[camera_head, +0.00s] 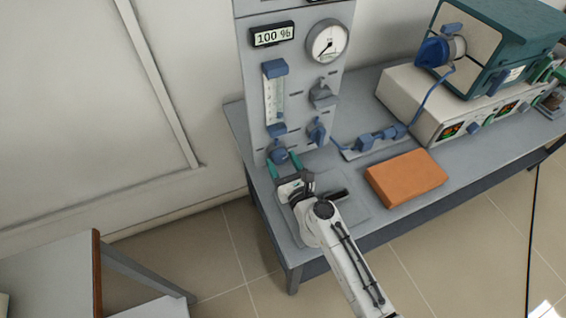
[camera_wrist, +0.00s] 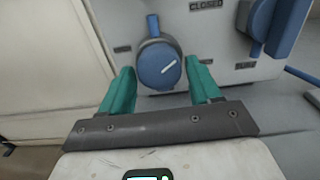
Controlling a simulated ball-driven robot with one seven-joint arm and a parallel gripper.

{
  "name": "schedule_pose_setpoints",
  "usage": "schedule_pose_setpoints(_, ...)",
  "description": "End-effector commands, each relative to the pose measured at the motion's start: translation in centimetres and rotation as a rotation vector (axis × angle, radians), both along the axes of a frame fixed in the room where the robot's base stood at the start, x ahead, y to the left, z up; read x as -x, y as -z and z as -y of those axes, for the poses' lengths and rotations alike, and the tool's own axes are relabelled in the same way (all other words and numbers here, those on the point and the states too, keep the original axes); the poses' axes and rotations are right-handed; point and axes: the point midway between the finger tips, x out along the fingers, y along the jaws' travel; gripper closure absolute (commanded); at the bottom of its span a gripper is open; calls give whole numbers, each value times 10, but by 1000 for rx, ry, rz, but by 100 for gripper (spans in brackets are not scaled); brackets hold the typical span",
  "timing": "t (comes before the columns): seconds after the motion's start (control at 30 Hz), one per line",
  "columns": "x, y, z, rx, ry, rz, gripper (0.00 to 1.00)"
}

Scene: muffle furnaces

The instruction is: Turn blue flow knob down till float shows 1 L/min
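The blue flow knob (camera_wrist: 158,66) is round with a white pointer line aimed to the upper right. It sits low on the grey panel, and it shows in the head view (camera_head: 279,156) below the flow tube. The flow tube (camera_head: 274,100) is clear with blue end caps; its float and scale are too small to read. My gripper (camera_wrist: 160,88) has two green fingers, spread apart, one on each side of the knob's lower part. A gap shows between each finger and the knob, and nothing is held. In the head view my gripper (camera_head: 284,168) is just below the knob.
A blue valve handle (camera_head: 317,132) is right of the knob, and it shows in the wrist view (camera_wrist: 284,25). The panel has a gauge (camera_head: 328,42) and a display reading 100 % (camera_head: 271,35). An orange block (camera_head: 405,178) lies on the bench, with a furnace (camera_head: 495,50) behind.

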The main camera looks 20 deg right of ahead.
Motion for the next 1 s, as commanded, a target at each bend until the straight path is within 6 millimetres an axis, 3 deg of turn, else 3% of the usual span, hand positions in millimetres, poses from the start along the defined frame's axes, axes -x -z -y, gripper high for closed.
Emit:
schedule_pose_setpoints(0.43, 0, 0, 0, 0, 0, 0, 80)
schedule_pose_setpoints(0.77, 0, 0, 1, 44, 1, 0, 80)
schedule_pose_setpoints(0.8, 0, 0, 1, 44, 1, 0, 49)
schedule_pose_setpoints(1.0, 0, 0, 1, 44, 1, 0, 30)
